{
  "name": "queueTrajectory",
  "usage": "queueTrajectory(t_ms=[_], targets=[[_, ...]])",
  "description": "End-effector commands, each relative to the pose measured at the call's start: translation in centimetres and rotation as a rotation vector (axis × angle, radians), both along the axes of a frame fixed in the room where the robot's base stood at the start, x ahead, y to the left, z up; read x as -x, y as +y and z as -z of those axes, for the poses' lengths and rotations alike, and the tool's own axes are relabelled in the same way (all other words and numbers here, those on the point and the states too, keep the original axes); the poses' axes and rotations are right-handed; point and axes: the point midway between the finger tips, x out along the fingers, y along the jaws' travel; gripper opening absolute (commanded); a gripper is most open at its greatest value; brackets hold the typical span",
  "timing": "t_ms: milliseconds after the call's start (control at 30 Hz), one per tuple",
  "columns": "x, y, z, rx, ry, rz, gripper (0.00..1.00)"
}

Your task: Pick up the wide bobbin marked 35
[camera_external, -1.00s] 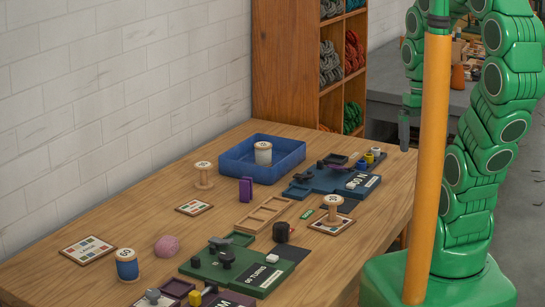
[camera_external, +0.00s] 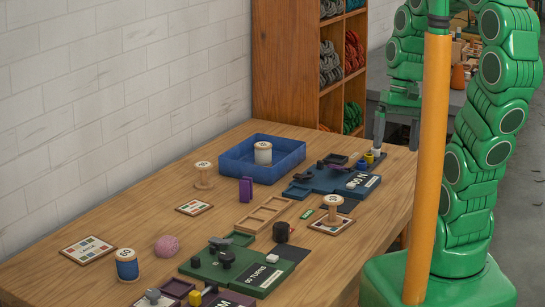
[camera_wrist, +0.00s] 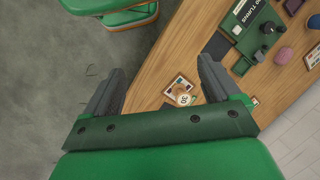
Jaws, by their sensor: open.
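Several bobbins with number labels are in the external view; the labels are too small to read surely. A bare wooden bobbin (camera_external: 333,210) stands upright on a small card on the right side of the table. In the wrist view a bobbin (camera_wrist: 183,98), probably this one, shows between and beyond my fingers. Others are a wooden bobbin (camera_external: 203,175) at the back, a cream-wound one (camera_external: 263,153) in a blue tray and a blue-wound one (camera_external: 127,265) at the front left. My gripper (camera_external: 397,130) is open and empty beyond the table's right edge; it also shows in the wrist view (camera_wrist: 160,78).
The blue tray (camera_external: 232,165) is at the back. A dark blue device (camera_external: 335,180) and a green device (camera_external: 240,268) stand near the bobbin on the card. A black cylinder (camera_external: 281,232), a wooden frame (camera_external: 263,214) and a pink yarn ball (camera_external: 167,246) are also on the table.

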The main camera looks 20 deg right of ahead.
Motion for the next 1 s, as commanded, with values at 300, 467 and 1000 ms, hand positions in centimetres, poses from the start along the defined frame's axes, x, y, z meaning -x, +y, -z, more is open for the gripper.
queueTrajectory(t_ms=[300, 467, 1000], targets=[[-6.3, 8.6, -0.7, -0.230, 0.047, 0.093, 0.90], [-9.3, 12.7, -1.1, -0.339, 0.085, 0.162, 0.90], [-20.7, 24.1, -1.8, -0.653, 0.274, 0.478, 0.90]])
